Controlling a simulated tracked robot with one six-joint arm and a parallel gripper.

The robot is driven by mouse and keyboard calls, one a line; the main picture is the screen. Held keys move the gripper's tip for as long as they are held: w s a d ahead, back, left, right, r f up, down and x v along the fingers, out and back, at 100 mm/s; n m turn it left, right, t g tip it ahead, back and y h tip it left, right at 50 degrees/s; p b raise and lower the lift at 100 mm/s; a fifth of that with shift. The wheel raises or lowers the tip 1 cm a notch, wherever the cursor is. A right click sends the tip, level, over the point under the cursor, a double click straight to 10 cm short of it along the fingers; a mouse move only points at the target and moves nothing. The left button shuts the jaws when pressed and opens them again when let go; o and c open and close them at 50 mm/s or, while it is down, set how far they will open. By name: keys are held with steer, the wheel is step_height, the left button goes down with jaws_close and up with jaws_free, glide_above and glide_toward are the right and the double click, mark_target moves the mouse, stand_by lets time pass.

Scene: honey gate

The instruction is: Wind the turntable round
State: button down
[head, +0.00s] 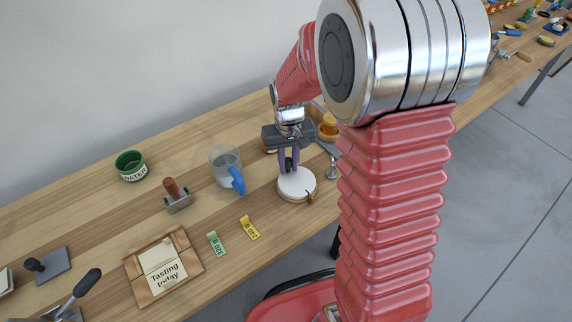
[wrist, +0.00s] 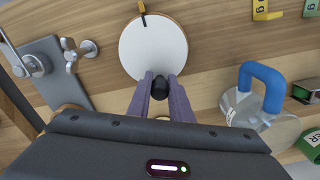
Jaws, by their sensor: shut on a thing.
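The turntable (head: 303,192) is a round white disc with a thin wooden rim on the wooden bench, and it also shows in the wrist view (wrist: 153,45). A small dark and brass pointer (head: 310,197) sits at its front edge and shows at the top in the wrist view (wrist: 143,14). My gripper (head: 289,168) points down over the disc's back edge. In the wrist view its two purple fingers (wrist: 160,85) are closed on a black knob (wrist: 160,89) at the disc's edge. How the knob joins the disc is hidden.
A clear jug (head: 224,163) with a blue handle stands left of the turntable. A yellow tag (head: 249,228) and a green tag (head: 216,243) lie in front. A grey metal plate with fittings (wrist: 48,70) lies close on the other side. A wooden-handled tool (head: 176,196) stands farther left.

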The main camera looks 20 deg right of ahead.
steer(key=shift+d, duration=0.1)
stand_by(0.4)
steer(key=c, duration=1.6)
jaws_free()
step_height(320, 180, up, 14)
steer(key=shift+f, duration=0.15)
